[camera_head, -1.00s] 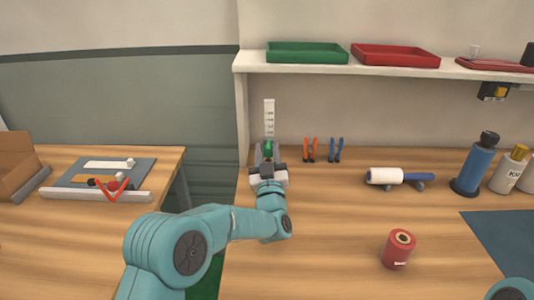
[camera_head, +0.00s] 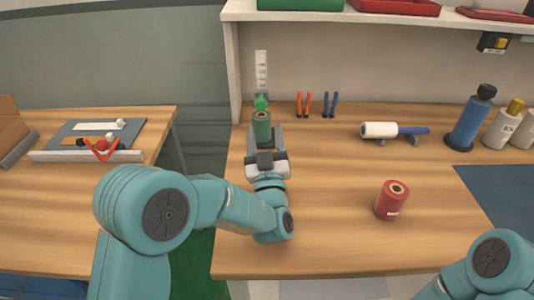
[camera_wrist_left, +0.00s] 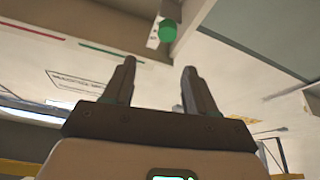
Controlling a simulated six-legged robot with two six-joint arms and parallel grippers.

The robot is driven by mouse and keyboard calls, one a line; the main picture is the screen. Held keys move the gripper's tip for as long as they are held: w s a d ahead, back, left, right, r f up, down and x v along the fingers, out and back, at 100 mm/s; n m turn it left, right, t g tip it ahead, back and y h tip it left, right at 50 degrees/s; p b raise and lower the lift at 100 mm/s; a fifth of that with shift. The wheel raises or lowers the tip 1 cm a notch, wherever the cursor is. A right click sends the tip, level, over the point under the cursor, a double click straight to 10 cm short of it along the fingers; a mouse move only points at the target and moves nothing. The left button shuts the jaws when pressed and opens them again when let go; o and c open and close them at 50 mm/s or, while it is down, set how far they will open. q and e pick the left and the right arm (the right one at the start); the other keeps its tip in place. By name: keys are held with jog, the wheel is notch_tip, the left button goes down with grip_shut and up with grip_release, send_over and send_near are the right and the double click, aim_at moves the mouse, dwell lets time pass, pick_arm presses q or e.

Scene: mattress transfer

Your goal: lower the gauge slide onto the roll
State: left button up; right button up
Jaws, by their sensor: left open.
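A white upright gauge (camera_head: 261,66) with tick marks stands at the back left of the bench. Its bright green slide (camera_head: 261,101) is low on the scale, just above the green roll (camera_head: 262,128). The roll stands upright with a brown core on top; I cannot tell whether the slide touches it. My left gripper (camera_head: 264,137) is open in front of the roll, its fingers hiding the roll's lower part. In the left wrist view the open fingers (camera_wrist_left: 156,85) are empty, with a round green piece (camera_wrist_left: 168,31) beyond them. My right gripper is out of view.
A red roll (camera_head: 391,201) stands at the bench's middle right. Orange pliers (camera_head: 304,104), blue pliers (camera_head: 330,104) and a white roller (camera_head: 380,130) are at the back. A shelf (camera_head: 400,17) with trays is above. Bench front is mostly clear.

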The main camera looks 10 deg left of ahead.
pick_arm(q)
jog(key=s, duration=0.2)
jog(key=s+d, duration=0.1)
jog(key=s, duration=0.2)
jog(key=shift+s+d+b, duration=0.25)
jog(key=shift+s+b, duration=0.05)
jog(key=shift+c, duration=0.3)
